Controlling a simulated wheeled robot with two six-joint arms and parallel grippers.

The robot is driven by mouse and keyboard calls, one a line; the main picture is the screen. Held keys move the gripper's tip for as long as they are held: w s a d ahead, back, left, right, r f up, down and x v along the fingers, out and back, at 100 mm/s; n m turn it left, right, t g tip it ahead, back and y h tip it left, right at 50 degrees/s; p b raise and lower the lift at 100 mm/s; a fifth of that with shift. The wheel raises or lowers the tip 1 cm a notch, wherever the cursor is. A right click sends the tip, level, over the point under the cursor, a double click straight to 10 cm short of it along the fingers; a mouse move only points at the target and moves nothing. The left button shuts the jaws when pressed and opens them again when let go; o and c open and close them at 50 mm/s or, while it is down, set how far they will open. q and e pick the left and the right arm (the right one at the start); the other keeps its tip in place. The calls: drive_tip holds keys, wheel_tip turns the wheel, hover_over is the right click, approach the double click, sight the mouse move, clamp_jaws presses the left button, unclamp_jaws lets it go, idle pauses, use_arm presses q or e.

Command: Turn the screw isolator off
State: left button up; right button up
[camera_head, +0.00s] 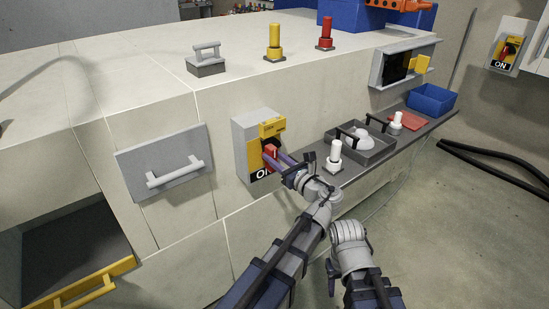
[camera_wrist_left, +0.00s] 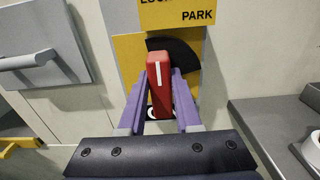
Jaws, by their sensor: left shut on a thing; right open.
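The screw isolator (camera_head: 241,143) is a grey box with a yellow face on the front of the pale bench; its "ON" label is partly covered by my gripper. Its red handle (camera_head: 269,150) also shows in the left wrist view (camera_wrist_left: 160,82), roughly upright with a white line on its end. My left gripper (camera_head: 276,158) has its purple fingers on either side of the handle and is shut on it; the fingers also show in the left wrist view (camera_wrist_left: 160,105). Part of my right arm shows at the lower middle of the head view, but I cannot make out its fingers.
A grey shelf (camera_head: 372,170) right of the isolator holds white knobs, a grey tray (camera_head: 378,152) and a blue bin (camera_head: 432,98). A drawer (camera_head: 165,163) with a white handle is left. A second isolator (camera_head: 506,48) hangs at far right. Black hoses lie on the floor.

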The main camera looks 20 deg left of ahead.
use_arm(q)
clamp_jaws()
drive_tip(key=shift+n, duration=0.3)
drive_tip(key=n, duration=0.3)
drive_tip(key=shift+s+a+f+n, duration=0.1)
drive_tip(key=shift+s+a+n, duration=0.1)
drive_tip(key=shift+n, duration=0.1)
drive_tip(key=n, duration=0.3)
drive_tip(key=shift+s+f+n, duration=0.1)
drive_tip(key=shift+s+n, duration=0.05)
drive_tip(key=shift+n, duration=0.15)
drive_tip(key=shift+s+a+f+n+b, duration=0.1)
drive_tip(key=shift+f+n+b, duration=0.1)
drive_tip(key=shift+n, duration=1.45)
drive_tip(key=shift+s+a+f+n+b, duration=0.15)
drive_tip(key=shift+n+b, duration=0.1)
drive_tip(key=shift+n, duration=1.35)
drive_tip(key=shift+w+d+f+n+b, duration=0.1)
drive_tip(key=shift+f+n+b, duration=0.1)
drive_tip(key=shift+n, duration=1.45)
